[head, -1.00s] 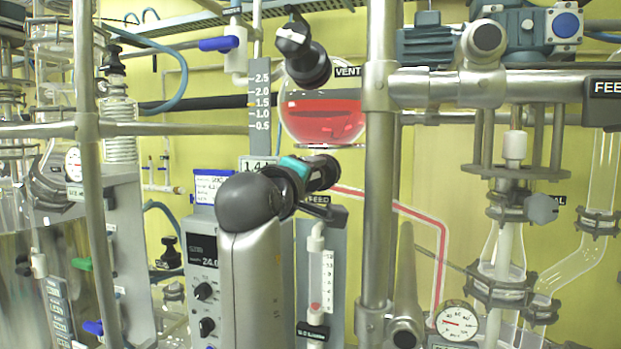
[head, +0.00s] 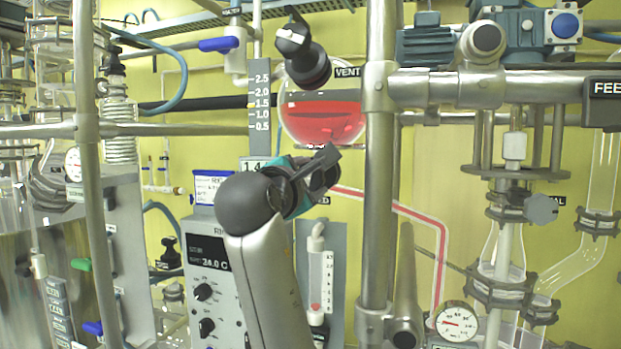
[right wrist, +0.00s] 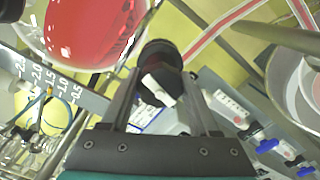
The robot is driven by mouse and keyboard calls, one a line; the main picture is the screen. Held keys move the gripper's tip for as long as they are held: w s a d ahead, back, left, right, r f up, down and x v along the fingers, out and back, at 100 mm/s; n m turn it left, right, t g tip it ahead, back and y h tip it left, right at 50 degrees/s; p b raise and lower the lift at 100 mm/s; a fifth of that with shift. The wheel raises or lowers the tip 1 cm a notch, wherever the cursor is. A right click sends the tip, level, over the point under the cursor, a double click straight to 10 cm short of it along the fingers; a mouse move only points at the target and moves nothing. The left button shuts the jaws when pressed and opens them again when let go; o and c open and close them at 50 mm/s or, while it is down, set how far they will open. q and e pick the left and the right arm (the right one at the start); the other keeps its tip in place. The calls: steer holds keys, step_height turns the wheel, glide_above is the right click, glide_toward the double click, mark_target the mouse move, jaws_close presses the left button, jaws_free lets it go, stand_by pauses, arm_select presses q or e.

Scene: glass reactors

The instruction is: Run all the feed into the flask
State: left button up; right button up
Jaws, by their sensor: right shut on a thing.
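The feed vessel (head: 322,120) is a round glass bulb holding red liquid, beside a scale (head: 262,95) marked 0.5 to 2.5. A tag below the scale (head: 255,164) reads about 1.4. My right gripper (head: 328,165) is under the bulb, turned so its fingers tilt up to the right; it hides the valve and most of the FEED label. In the right wrist view its fingers (right wrist: 162,95) are shut on a black valve knob (right wrist: 160,68) with a white mark. A red-filled line (head: 410,212) runs right and down from there. I cannot tell which glass vessel is the flask.
A steel post (head: 378,200) stands close right of my right gripper. A flow meter (head: 318,275) and a control box (head: 208,275) stand behind my arm. A black VENT valve (head: 303,50) hangs above. A gauge (head: 455,321) and glass column (head: 503,255) are at right.

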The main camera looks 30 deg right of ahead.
steer(key=n, duration=1.1)
steer(key=shift+n, duration=0.4)
stand_by(0.3)
steer(key=o, duration=1.4)
steer(key=shift+a, duration=0.1)
steer(key=b+v, duration=0.3)
steer(key=v, duration=1.2)
steer(key=shift+s, duration=0.1)
